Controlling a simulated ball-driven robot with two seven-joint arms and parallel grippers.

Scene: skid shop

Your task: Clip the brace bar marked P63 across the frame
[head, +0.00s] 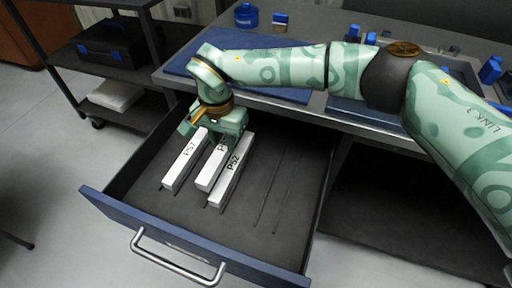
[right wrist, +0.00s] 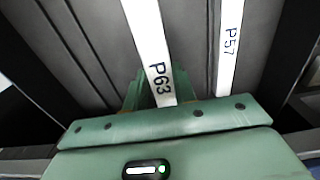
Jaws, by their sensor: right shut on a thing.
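The brace bar P63 (right wrist: 146,45) is a long white bar with its label near my right gripper in the right wrist view. In the head view it is the middle white bar (head: 211,168), its label partly hidden by the gripper. My right gripper (head: 219,138) points down into the open drawer and is shut on P63 at the bar's far end. I cannot tell whether the bar is clear of the drawer floor. Bar P57 (head: 184,161) lies to its left and bar P52 (head: 230,179) close to its right. My left gripper is not in view. I cannot make out the frame.
The drawer (head: 255,170) has a blue front and metal handle; its right half is bare with thin slots. A bench (head: 310,32) with a blue mat (head: 180,67) stands behind. A shelf with a black case (head: 112,45) is at left.

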